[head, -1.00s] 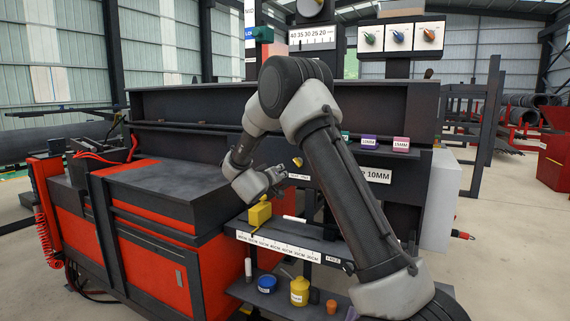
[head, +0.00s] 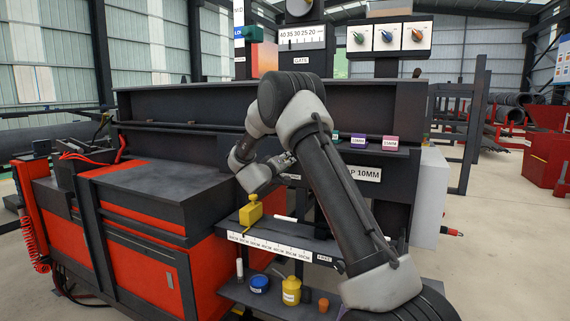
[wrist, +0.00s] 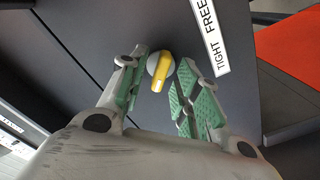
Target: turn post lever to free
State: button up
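The post lever (wrist: 159,73) is a short yellow handle on a round grey base, on a dark panel. In the wrist view it points down and slightly left. The label beside it (wrist: 209,35) reads "TIGHT FREE" and runs along its right side. My gripper (wrist: 162,60) is open, with green-padded fingers on the left and right of the lever in the picture. I see gaps on both sides and cannot tell whether the fingertips reach past the handle in depth. In the head view my gripper (head: 287,160) is at the machine's front panel, and the lever is hidden behind it.
A shelf (head: 322,247) below carries a yellow block (head: 250,211) and a scale strip. A lower shelf holds a blue tin (head: 259,284) and a yellow bottle (head: 291,290). A black-and-red cabinet (head: 150,200) stands to the left.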

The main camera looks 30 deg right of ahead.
grip_shut()
jog(key=shift+m, duration=0.3)
jog(key=shift+s+d+m, duration=0.15)
jog(key=shift+m, duration=4.15)
jog(key=shift+s+d+m, duration=0.1)
jog(key=shift+m, duration=4.2)
grip_release()
